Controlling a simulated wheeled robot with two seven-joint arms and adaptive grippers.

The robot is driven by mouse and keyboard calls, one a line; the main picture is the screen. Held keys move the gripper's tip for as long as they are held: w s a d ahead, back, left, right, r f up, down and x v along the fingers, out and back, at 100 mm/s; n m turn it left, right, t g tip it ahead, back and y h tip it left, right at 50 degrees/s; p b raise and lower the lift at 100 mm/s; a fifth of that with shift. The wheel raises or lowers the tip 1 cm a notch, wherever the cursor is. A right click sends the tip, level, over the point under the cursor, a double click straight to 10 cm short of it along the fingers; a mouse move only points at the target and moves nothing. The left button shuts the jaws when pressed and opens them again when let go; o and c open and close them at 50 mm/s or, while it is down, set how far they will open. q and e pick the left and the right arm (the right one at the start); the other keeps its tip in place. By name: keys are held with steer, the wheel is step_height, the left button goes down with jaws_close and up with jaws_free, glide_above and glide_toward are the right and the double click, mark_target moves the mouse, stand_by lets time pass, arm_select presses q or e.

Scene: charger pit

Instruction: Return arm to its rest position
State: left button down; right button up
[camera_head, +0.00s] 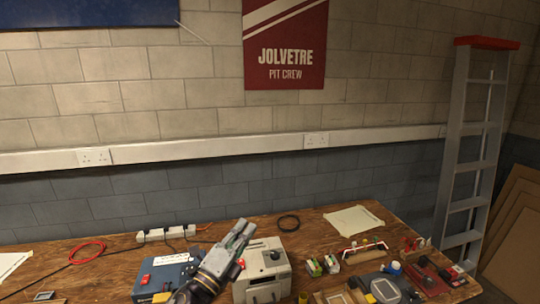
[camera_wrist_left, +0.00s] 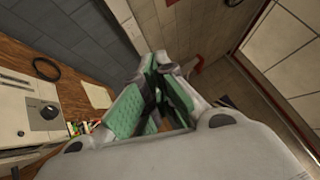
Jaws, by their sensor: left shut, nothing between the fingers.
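My left gripper (camera_head: 243,226) reaches up from the bottom edge of the head view, above the workbench, between a blue box and a pale grey box. Its fingers are together and hold nothing. In the left wrist view its green-padded fingers (camera_wrist_left: 160,60) meet at their tips, with the wall and floor beyond them. My right arm and gripper are in neither view.
On the wooden workbench (camera_head: 110,262) stand the blue box (camera_head: 160,272) and the pale grey box (camera_head: 268,262) with a dark knob. A white power strip (camera_head: 166,233) lies behind. Small items crowd the right side. A ladder (camera_head: 472,150) leans at far right.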

arm_select(q)
steer(key=s+a+f+n+g+y, duration=0.2)
steer(key=a+f+n+y, duration=0.35)
steer(key=f+n, duration=0.2)
steer(key=s+a+f+n+g+y, duration=0.25)
steer(key=a+f+n+y, duration=0.25)
steer(key=a+f+n, duration=0.3)
steer(key=s+a+f+n+g, duration=0.1)
steer(key=s+f+n+g, duration=0.35)
steer(key=s+f, duration=0.4)
steer(key=s+a+f+n+g, duration=0.1)
steer(key=s+f+n+g, duration=0.4)
steer(key=s, duration=0.7)
step_height(320, 180, down, 33)
steer(key=s+m+g, duration=0.1)
steer(key=s+g, duration=0.2)
steer(key=s+a+f, duration=0.2)
steer(key=s+f, duration=0.8)
steer(key=s, duration=0.1)
steer(key=s+a+f, duration=0.2)
steer(key=s+f, duration=0.7)
steer(key=s, duration=0.1)
steer(key=shift+s+f+g, duration=0.35)
steer(key=shift+f+g, duration=0.05)
